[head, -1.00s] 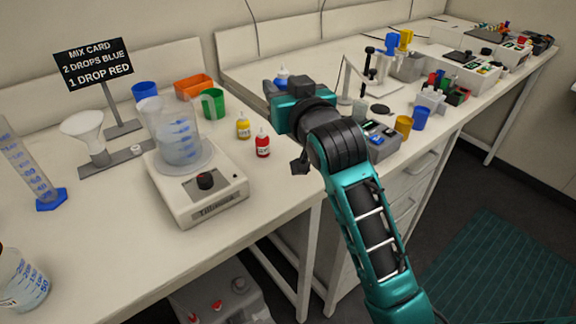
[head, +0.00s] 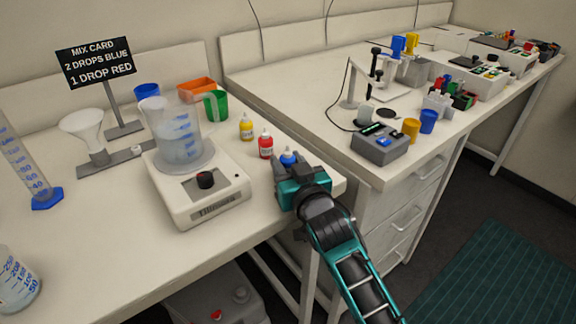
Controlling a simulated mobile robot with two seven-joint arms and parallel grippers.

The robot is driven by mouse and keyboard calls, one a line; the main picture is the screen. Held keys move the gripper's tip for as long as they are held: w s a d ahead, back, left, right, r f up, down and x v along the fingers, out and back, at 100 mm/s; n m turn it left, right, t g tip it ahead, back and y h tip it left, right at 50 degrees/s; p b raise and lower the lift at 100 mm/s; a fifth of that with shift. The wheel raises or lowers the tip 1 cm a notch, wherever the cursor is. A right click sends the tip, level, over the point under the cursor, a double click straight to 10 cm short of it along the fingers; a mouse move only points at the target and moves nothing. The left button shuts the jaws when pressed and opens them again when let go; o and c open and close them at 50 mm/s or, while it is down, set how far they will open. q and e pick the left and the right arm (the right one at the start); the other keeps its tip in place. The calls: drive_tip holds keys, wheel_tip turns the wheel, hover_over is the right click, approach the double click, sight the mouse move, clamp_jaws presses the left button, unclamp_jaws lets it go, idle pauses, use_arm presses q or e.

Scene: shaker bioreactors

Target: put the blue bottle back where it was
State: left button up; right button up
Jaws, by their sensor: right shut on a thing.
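The blue bottle (head: 288,158) is in the jaws of my right gripper (head: 288,168), at the right end of the left bench. Only its blue upper part shows; the jaws hide the rest, so I cannot tell whether its base touches the bench. It is just right of the red bottle (head: 265,145), with the yellow bottle (head: 246,127) behind that one, both upright. My left gripper is not in view.
A stirrer (head: 215,198) bearing a large beaker (head: 178,140) stands left of the bottles. A green cup (head: 216,104) and an orange tray (head: 197,88) are behind. The mix card (head: 95,62) reads two drops blue, one drop red. A grey device (head: 381,142) sits on the right bench.

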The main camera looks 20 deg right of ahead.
drive_tip(key=shift+f, duration=0.15)
drive_tip(key=o, duration=0.9)
drive_tip(key=shift+o, duration=0.2)
drive_tip(key=shift+r, duration=0.25)
